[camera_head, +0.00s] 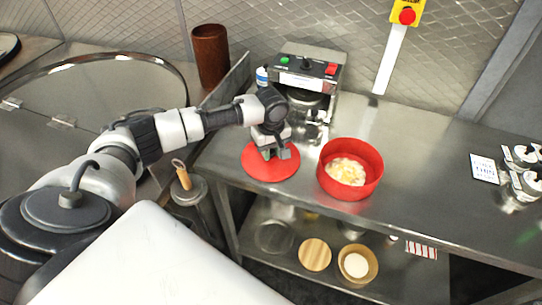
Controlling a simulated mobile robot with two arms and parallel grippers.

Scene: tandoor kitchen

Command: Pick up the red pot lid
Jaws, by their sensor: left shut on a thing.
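The red pot lid (262,170) is a flat red disc at the left end of the steel counter, beside the red pot. My left gripper (277,153) is over the middle of the lid, pointing down, and is shut on it. The part it grips is hidden by the fingers. I cannot tell whether the lid rests on the counter or is just above it. The red pot (350,185) stands open just right of the lid, with pale yellow-white food inside. My right gripper is not in view.
A machine with green and red buttons (310,75) stands behind the lid. A brown cylinder (210,55) is at the back left. The steel counter (425,160) is clear right of the pot, up to a printed card (484,168). A lower shelf holds bowls and a round wooden board (315,254).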

